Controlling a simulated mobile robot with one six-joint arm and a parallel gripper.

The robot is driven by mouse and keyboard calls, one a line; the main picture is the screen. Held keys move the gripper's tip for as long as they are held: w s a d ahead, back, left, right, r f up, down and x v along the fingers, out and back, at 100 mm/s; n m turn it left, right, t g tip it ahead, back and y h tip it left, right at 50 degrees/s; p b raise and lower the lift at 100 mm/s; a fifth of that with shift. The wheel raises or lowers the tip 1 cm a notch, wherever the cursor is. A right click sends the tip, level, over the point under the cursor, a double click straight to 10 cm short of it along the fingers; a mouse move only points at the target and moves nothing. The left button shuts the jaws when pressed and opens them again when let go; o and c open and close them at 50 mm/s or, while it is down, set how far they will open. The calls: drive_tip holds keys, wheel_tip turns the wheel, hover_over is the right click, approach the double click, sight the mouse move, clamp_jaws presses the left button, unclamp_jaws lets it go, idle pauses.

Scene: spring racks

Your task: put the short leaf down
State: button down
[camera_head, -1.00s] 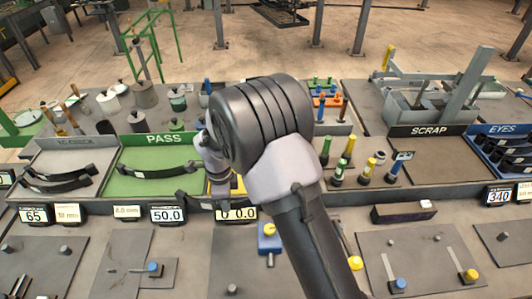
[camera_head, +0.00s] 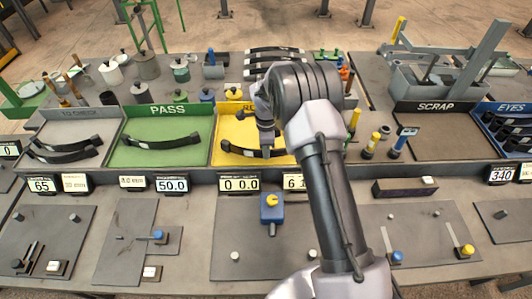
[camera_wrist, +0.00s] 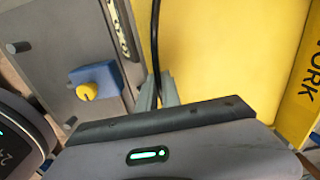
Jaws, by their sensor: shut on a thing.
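My gripper (camera_head: 266,146) is low over the yellow tray (camera_head: 228,128) in the head view. It is shut on a dark, curved leaf (camera_head: 238,150), which runs across the tray's front part. The leaf's right part is partly behind my gripper and arm. In the wrist view the gripper fingers (camera_wrist: 158,95) close around the black leaf (camera_wrist: 157,35), with the yellow tray floor beyond. I cannot tell whether the leaf touches the floor.
The green PASS tray (camera_head: 130,158) to the left holds one dark leaf (camera_head: 160,141). The grey tray (camera_head: 100,131) further left holds two leaves. A blue box with a yellow knob (camera_head: 270,208) stands in front.

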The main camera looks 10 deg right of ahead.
drive_tip(key=shift+w+f, duration=0.1)
drive_tip(key=shift+f, duration=0.55)
drive_tip(key=shift+f, duration=0.15)
drive_tip(key=c, duration=1.5)
unclamp_jaws()
drive_tip(key=shift+c, duration=0.2)
